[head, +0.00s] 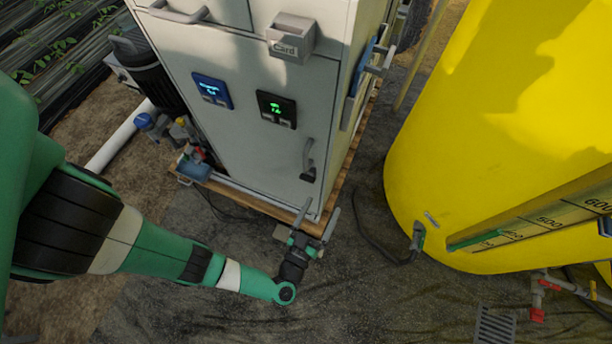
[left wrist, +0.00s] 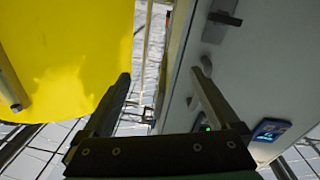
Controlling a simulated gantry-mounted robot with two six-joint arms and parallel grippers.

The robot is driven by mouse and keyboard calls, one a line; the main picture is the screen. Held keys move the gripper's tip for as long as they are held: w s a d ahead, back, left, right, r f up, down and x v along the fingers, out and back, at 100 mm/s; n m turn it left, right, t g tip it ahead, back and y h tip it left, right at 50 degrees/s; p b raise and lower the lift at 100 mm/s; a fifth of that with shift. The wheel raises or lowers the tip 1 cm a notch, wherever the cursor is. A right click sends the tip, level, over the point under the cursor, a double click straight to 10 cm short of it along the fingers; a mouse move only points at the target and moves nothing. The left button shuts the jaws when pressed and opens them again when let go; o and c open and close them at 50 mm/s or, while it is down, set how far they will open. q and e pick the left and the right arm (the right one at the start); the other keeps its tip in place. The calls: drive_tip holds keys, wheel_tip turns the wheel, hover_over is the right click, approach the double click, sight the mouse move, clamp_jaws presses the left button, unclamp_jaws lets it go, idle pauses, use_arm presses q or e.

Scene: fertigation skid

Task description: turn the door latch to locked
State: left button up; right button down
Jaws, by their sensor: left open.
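The door latch (head: 308,160) is a grey plate with a dark handle, low on the right side of the pale cabinet's front door (head: 250,135). In the left wrist view the latch (left wrist: 222,18) is at the top, its black handle lying across the grey plate. My left gripper (head: 321,205) is open and empty, below and slightly right of the latch in the head view, apart from it. In the left wrist view the open fingers (left wrist: 160,75) show nothing between them; the right one is close to the cabinet face. My right gripper is not in view.
A big yellow tank (head: 450,130) stands right of the cabinet. The cabinet also carries a blue display (head: 212,90), a green display (head: 277,108) and a card holder (head: 290,38). Pipes and valves (head: 190,145) stand at its left. Dark ground is open in front.

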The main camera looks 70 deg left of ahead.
sight(306, 180)
use_arm(q)
drive_tip(key=s+a+f+m+g+b, duration=0.1)
drive_tip(key=s+a+f+m, duration=0.1)
drive_tip(key=s+a+f, duration=0.45)
drive_tip(key=b+x, duration=0.3)
drive_tip(key=x, duration=0.6)
drive_tip(key=shift+w, duration=0.2)
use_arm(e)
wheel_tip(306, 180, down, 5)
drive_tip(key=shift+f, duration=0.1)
use_arm(q)
drive_tip(key=shift+f, duration=0.1)
drive_tip(key=c, duration=1.4)
